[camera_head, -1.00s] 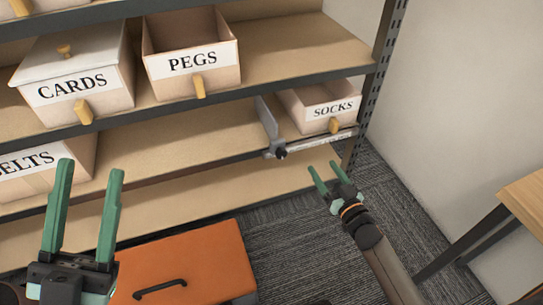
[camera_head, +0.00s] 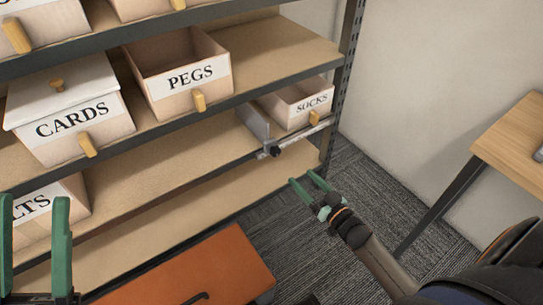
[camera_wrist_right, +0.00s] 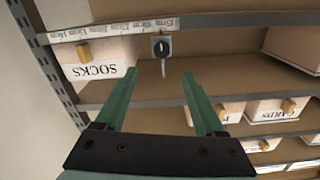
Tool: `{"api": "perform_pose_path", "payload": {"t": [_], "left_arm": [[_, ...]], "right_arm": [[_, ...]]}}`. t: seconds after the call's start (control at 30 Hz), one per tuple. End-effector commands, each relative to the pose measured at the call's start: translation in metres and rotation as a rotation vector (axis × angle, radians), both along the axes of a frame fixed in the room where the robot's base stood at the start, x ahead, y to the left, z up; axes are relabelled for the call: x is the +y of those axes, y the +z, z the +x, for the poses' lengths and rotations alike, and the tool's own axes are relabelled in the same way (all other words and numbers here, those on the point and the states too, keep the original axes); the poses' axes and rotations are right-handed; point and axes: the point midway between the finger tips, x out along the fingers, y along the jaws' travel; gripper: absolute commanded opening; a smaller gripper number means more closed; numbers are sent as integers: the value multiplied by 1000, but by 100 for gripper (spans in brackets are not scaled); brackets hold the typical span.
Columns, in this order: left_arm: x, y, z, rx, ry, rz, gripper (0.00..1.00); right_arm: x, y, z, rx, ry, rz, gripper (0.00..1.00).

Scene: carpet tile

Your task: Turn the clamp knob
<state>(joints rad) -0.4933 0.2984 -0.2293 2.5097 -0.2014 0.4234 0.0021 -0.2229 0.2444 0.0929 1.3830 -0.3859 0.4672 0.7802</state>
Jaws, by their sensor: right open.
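In the right wrist view the knob (camera_wrist_right: 161,46) is a round black dial with a light mark, beyond and roughly between my fingertips. My right gripper (camera_head: 302,177) is open and empty, in front of the shelf, below and right of the knob and apart from it. It also shows in the wrist view (camera_wrist_right: 160,73). My left gripper (camera_head: 34,199) is open and empty at the lower left.
A SOCKS bin (camera_head: 310,104) stands just behind the clamp. PEGS (camera_head: 192,78) and CARDS (camera_head: 75,120) bins sit on the shelf above. An orange case (camera_head: 205,270) is on the floor in front. A wooden table (camera_head: 515,140) is at right.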

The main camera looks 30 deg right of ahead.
Motion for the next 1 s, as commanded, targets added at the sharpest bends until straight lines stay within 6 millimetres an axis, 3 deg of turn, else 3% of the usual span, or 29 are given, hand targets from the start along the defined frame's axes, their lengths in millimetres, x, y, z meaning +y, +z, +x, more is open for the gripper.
{"api": "perform_pose_path", "payload": {"t": [0.17,0.33,0.7,1.0], "left_arm": [[0,2,0,0,1,0,50],[1,-4,0,2,-1,-5,50],[-2,-34,2,37,-28,-32,50],[-6,-48,1,34,-32,-5,50]], "right_arm": [[-2,0,-2,-2,2,3,71],[-1,-1,11,-4,2,6,71],[10,-2,84,-6,2,4,71],[14,-1,118,-3,2,4,71]]}}
